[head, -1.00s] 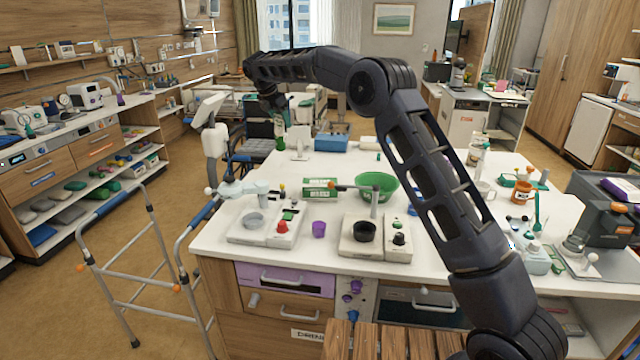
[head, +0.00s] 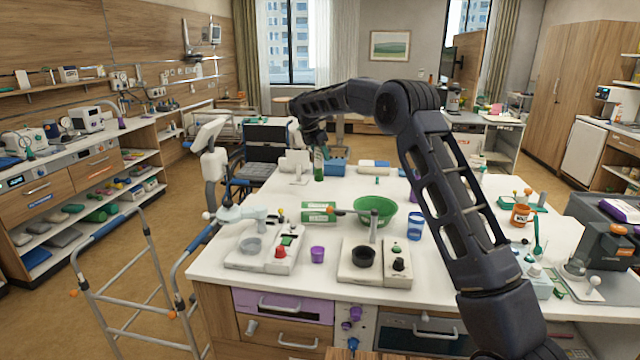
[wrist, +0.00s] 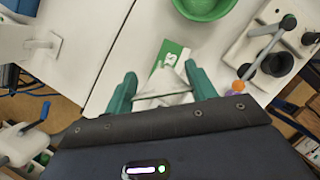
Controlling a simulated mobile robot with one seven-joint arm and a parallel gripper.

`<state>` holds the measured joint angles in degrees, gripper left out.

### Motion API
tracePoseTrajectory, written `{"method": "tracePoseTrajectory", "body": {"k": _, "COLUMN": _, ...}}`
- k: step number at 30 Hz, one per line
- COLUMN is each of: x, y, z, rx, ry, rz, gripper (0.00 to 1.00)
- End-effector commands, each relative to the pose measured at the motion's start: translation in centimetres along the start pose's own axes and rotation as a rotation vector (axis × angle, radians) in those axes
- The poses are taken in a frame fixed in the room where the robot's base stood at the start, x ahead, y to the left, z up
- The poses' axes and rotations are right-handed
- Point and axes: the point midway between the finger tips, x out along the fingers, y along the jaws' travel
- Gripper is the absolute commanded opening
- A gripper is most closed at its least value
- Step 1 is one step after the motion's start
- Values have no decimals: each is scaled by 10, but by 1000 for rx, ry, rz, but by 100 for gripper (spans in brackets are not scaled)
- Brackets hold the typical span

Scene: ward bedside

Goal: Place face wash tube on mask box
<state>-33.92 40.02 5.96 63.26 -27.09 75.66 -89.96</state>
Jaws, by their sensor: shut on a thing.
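My gripper (head: 317,150) is above the far left part of the white table in the head view. It is shut on the face wash tube (head: 319,168), a small green shape hanging below the fingers. In the wrist view, the teal fingers of my gripper (wrist: 162,92) stand on both sides of the tube's pale, wedge-shaped end (wrist: 172,84). The mask box (head: 319,212), green and white, lies on the table nearer the camera than my gripper. In the wrist view, the mask box (wrist: 168,54) shows beyond the tube, partly hidden by it.
A green bowl (head: 376,210) stands just right of the mask box. A purple cup (head: 317,254) and two devices with knobs (head: 262,248) (head: 375,262) are in front. A white stand (head: 296,165) and a blue box (head: 335,167) are near my gripper.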

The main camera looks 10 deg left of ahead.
Motion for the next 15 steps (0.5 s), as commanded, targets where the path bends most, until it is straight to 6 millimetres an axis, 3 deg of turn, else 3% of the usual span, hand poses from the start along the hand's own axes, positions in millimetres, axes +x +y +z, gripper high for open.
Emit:
{"method": "tracePoseTrajectory", "body": {"k": 9, "x": 58, "y": 0, "z": -25, "rx": -2, "ry": 0, "rz": -1, "gripper": 20}}
{"method": "tracePoseTrajectory", "body": {"k": 15, "x": 70, "y": 0, "z": -30, "rx": -1, "ry": 0, "rz": 1, "gripper": 20}}
